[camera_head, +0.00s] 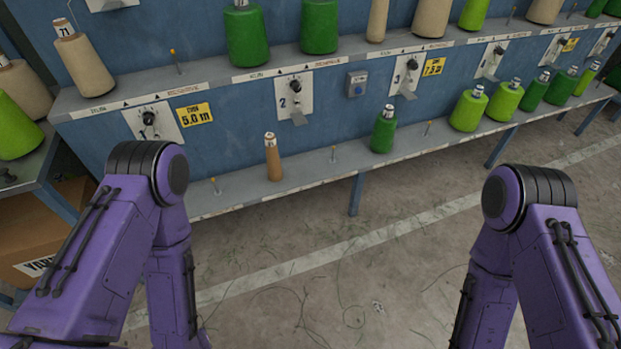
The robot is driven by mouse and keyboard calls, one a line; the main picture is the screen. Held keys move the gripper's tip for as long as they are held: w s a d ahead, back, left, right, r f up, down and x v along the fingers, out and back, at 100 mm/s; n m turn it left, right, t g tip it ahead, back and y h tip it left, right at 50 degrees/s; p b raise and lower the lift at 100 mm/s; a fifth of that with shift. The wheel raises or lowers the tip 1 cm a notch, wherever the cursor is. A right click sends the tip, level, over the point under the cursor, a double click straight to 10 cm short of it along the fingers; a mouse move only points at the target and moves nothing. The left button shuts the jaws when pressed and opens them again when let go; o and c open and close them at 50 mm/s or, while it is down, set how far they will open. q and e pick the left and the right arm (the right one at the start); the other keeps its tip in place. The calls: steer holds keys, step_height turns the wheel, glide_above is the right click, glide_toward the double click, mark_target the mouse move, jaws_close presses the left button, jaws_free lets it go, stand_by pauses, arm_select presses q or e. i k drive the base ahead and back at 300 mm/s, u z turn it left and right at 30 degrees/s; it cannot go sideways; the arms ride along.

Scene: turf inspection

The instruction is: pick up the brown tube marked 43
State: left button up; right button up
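A slim brown tube (273,160) with a pale top stands upright on the lower shelf, left of the middle. Its mark is too small to read. A beige cone (85,62) on the upper shelf at the left carries a tag that reads 71. Both my purple arms show at the left and right, bent with the forearms running down out of the picture. Neither gripper is in view.
The lower shelf (330,174) has bare pegs on both sides of the brown tube. A dark green cone (384,130) stands to its right, with several green cones beyond. A cardboard box (40,235) sits at the left. The floor (330,270) in front is open, with thread scraps.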

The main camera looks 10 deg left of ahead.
mark_target(274, 173)
steer(key=z, duration=0.05)
steer(key=k, duration=0.45)
steer(key=z, duration=1.25)
steer(key=i, duration=0.95)
steer(key=u, duration=0.7)
steer(key=i, duration=0.65)
steer(key=u, duration=0.7)
